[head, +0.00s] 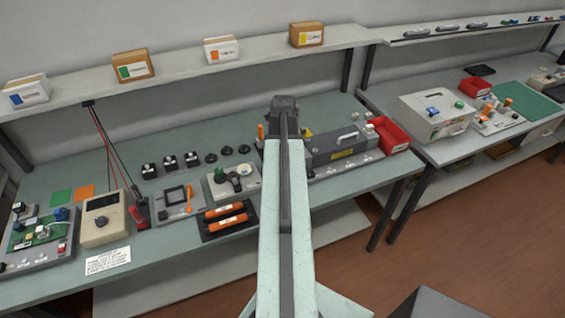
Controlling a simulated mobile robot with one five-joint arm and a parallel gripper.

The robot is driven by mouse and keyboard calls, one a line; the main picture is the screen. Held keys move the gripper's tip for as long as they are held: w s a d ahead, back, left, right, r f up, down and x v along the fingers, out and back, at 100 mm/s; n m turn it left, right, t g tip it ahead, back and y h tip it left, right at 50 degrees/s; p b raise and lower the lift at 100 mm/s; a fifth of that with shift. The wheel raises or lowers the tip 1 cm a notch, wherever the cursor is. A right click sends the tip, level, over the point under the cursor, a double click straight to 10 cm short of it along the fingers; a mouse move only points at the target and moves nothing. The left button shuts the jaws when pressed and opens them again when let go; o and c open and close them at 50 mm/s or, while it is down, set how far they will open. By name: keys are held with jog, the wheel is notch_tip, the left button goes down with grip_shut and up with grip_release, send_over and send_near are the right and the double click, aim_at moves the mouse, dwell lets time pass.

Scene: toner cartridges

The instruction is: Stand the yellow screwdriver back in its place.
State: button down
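I cannot make out a yellow screwdriver for certain. A small yellow piece (308,132) shows just right of my arm, at the left end of the long grey unit; it is too small to identify. A small upright orange piece (261,131) shows just left of my arm. My arm reaches forward over the bench and hides the strip between these two pieces. The dark far end of my arm (285,103) is above the back of the bench. My gripper's fingers cannot be made out, nor whether they hold anything.
The green bench (165,255) holds a meter (104,220), a black tray with orange cylinders (228,219), the grey unit (345,146) and a red bin (388,134). A shelf with boxes (133,66) runs behind. A second bench (450,150) stands right, beyond a gap.

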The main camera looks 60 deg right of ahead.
jog(key=shift+f+b, duration=0.35)
jog(key=shift+f, duration=0.05)
jog(key=c, duration=0.9)
grip_release()
jog(key=shift+c, duration=0.2)
jog(key=shift+r, duration=0.15)
notch_tip(320, 180, up, 8)
jog(key=p, duration=0.8)
jog(key=shift+f, duration=0.2)
